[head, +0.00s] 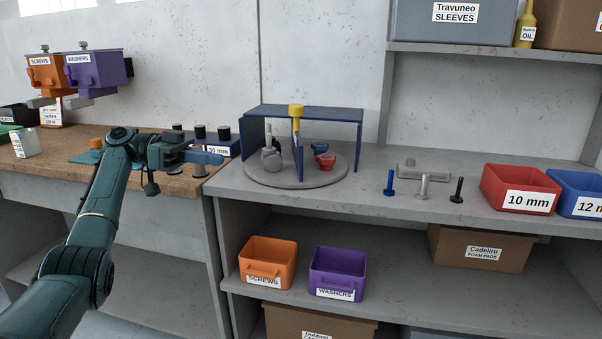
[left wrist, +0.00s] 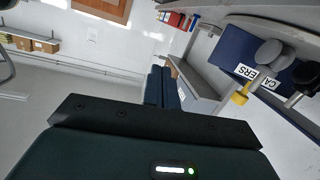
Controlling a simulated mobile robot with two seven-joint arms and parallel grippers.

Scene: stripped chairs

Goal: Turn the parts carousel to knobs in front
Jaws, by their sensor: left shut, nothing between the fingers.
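The parts carousel is a round grey turntable (head: 325,178) on the grey bench, with a blue upright divider (head: 299,160) and a yellow knob (head: 296,110) on top. The divider's edge points roughly toward me. Grey caster-like parts (head: 271,158) stand left of it; red (head: 325,161) and blue (head: 319,146) knobs stand to its right. My right gripper is not in view.
Blue, grey and black bolts (head: 422,186) stand to the right, before a grey block (head: 424,170) and a red 10 mm bin (head: 520,189). Orange (head: 267,264) and purple (head: 338,273) bins sit on the shelf below.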

